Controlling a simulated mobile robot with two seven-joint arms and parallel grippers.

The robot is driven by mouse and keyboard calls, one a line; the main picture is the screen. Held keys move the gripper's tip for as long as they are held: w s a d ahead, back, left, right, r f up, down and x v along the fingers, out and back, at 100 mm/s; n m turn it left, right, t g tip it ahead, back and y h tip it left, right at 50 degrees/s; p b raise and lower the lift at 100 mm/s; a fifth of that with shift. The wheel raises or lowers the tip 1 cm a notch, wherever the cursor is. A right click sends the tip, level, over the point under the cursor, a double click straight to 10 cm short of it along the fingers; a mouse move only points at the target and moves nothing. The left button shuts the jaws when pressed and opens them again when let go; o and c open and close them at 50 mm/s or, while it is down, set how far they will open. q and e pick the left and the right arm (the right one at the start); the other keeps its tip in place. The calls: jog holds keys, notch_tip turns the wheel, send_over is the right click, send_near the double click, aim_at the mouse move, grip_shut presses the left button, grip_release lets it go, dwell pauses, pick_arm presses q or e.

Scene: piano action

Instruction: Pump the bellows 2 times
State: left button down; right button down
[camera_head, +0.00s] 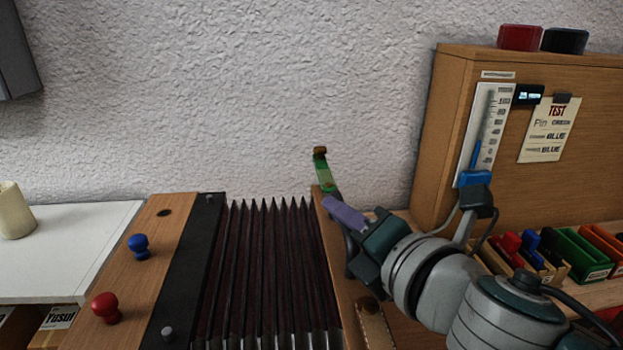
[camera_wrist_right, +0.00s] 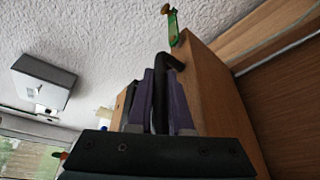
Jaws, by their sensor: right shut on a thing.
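The bellows (camera_head: 265,270) has dark red pleats, spread open between a wooden board with a black strip at left and a wooden end board (camera_head: 335,262) at right. A black bar handle (camera_wrist_right: 160,92) stands on the end board. My right gripper (camera_head: 345,213) has purple fingers. In the right wrist view, the gripper (camera_wrist_right: 160,105) is shut on this handle, one finger on each side. The arm hides part of the end board in the head view. My left gripper is not in view.
A green clip-like piece (camera_head: 323,172) sticks up beyond the end board. A wooden cabinet (camera_head: 448,130) with a gauge (camera_head: 488,130) and a test card (camera_head: 549,130) stands at right. Blue (camera_head: 138,246) and red (camera_head: 105,307) knobs stand on the left board. A white table (camera_head: 75,240) is at far left.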

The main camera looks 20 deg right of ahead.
jog(key=a, duration=0.2)
jog(key=w+a, duration=0.1)
jog(key=a, duration=0.2)
jog(key=w+a+b, duration=0.1)
jog(key=a, duration=0.2)
jog(key=shift+w+r, duration=0.15)
jog(key=shift+a, duration=0.2)
jog(key=c, duration=0.8)
grip_release()
jog(key=shift+a, duration=0.1)
jog(key=shift+c, duration=0.2)
